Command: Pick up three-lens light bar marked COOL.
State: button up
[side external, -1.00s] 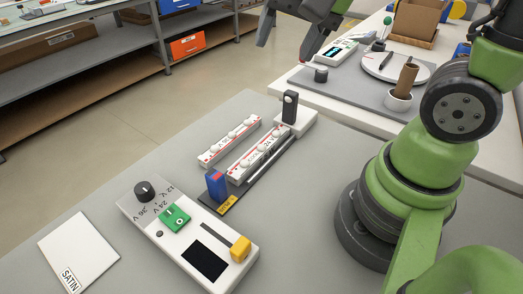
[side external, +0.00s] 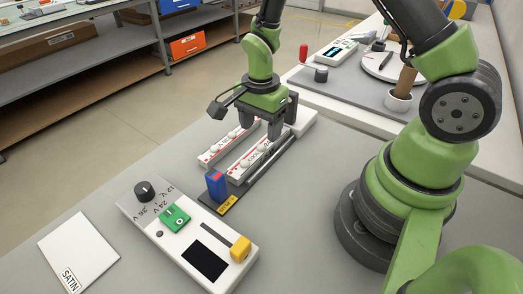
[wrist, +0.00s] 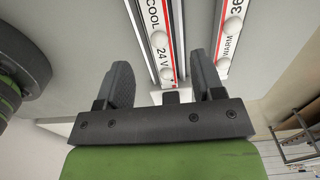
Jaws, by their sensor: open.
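The COOL light bar (side external: 243,165) is white with red edging and round lenses, and it lies on a dark base. In the wrist view the COOL bar (wrist: 159,42) is also marked 24 V. My gripper (side external: 262,133) is open and points down over the bar's far end, hiding part of it. In the wrist view, my gripper (wrist: 158,68) has the bar's near end in the gap between its fingers. I cannot tell whether the fingertips reach down beside it. A similar bar marked WARM (wrist: 231,35) lies parallel to it, also seen in the side view (side external: 215,152).
The dark base (side external: 238,195) has a blue block (side external: 216,184) at its near end. A white control box (side external: 160,218) with a green part and yellow knob stands in front. A white SATIN panel (side external: 80,252) lies at left. A white block (side external: 303,122) is behind my gripper.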

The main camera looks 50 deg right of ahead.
aim_at(262, 146)
notch_tip(262, 146, down, 5)
jog(key=shift+f, duration=0.15)
jog(key=shift+c, duration=0.3)
jog(key=c, duration=1)
